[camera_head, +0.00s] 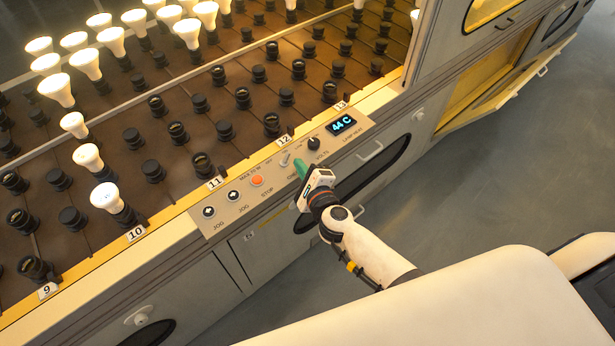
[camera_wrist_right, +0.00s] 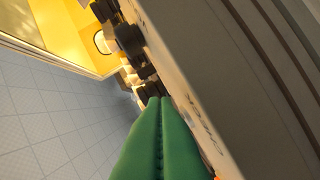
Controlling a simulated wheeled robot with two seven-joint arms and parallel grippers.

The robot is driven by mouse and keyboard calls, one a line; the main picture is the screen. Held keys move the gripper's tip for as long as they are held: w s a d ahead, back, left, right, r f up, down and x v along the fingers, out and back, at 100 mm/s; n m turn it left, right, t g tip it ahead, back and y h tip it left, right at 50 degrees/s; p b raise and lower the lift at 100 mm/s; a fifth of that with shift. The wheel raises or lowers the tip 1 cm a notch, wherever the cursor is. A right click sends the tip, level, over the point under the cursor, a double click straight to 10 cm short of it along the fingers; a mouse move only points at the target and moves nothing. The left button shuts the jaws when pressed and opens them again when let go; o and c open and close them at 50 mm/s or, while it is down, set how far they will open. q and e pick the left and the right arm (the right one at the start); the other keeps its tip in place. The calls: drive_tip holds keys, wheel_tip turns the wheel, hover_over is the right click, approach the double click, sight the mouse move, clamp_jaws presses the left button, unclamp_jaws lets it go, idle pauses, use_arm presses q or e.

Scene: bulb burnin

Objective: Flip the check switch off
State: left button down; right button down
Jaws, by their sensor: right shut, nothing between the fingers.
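The check switch (camera_head: 285,159) is a small pale toggle on the control panel (camera_head: 233,211). It sits between the orange stop button and the volts knob, and its lettering is partly covered by my gripper. My right gripper (camera_head: 299,167) has green fingers and is shut and empty. Its tips are just right of the switch, close to the panel; I cannot tell if they touch it. In the right wrist view the closed green fingers (camera_wrist_right: 160,102) point along the panel face, and the switch is not clearly visible. My left gripper is not in view.
The panel also holds two jog buttons (camera_head: 234,195), the orange stop button (camera_head: 257,181), the black volts knob (camera_head: 314,143) and a lamp heat display (camera_head: 342,125) reading 44 C. Behind it is a brown rack of sockets with several lit bulbs (camera_head: 105,197). Open floor (camera_head: 530,170) lies right.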

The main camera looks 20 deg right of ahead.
sight(287, 157)
drive_tip(key=shift+w+a+f, duration=0.1)
drive_tip(key=shift+w+f, duration=0.05)
drive_tip(key=shift+w, duration=0.65)
drive_tip(key=shift+w+f, duration=0.1)
drive_tip(key=shift+w, duration=0.7)
